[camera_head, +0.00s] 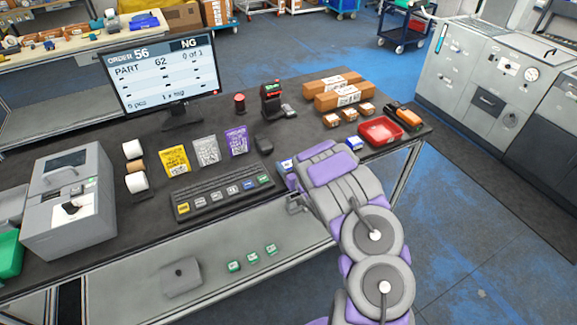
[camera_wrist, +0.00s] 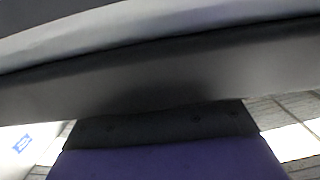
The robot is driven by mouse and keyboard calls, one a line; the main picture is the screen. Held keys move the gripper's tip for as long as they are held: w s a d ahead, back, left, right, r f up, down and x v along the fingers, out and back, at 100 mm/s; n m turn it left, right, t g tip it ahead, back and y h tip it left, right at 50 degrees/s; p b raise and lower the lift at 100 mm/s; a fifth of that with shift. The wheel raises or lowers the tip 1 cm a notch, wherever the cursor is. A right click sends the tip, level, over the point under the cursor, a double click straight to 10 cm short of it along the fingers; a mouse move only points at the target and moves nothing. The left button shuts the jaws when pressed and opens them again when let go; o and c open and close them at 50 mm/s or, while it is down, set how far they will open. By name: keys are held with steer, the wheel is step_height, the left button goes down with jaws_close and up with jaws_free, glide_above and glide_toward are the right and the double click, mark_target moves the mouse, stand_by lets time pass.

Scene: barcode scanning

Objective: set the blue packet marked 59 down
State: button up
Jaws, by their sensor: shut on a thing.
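My gripper (camera_head: 291,184) is over the right part of the dark bench, just right of the keyboard, largely hidden by my own grey and purple arm. It is shut on a small blue and white packet (camera_head: 287,165), which shows at its far side; its number is too small to read. Another small blue and white item (camera_head: 354,143) lies on the bench to the right of my arm. In the wrist view, dark grey and purple surfaces fill most of the picture, and the fingertips cannot be made out.
A dark mouse-like object (camera_head: 264,145), a scanner (camera_head: 271,99), brown boxes (camera_head: 347,95) and a red tray (camera_head: 381,131) stand beyond. A lower shelf (camera_head: 215,285) holds small green-marked items.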

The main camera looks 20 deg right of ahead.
steer(key=o, duration=1.2)
steer(key=shift+f, duration=0.1)
steer(key=shift+c, duration=0.2)
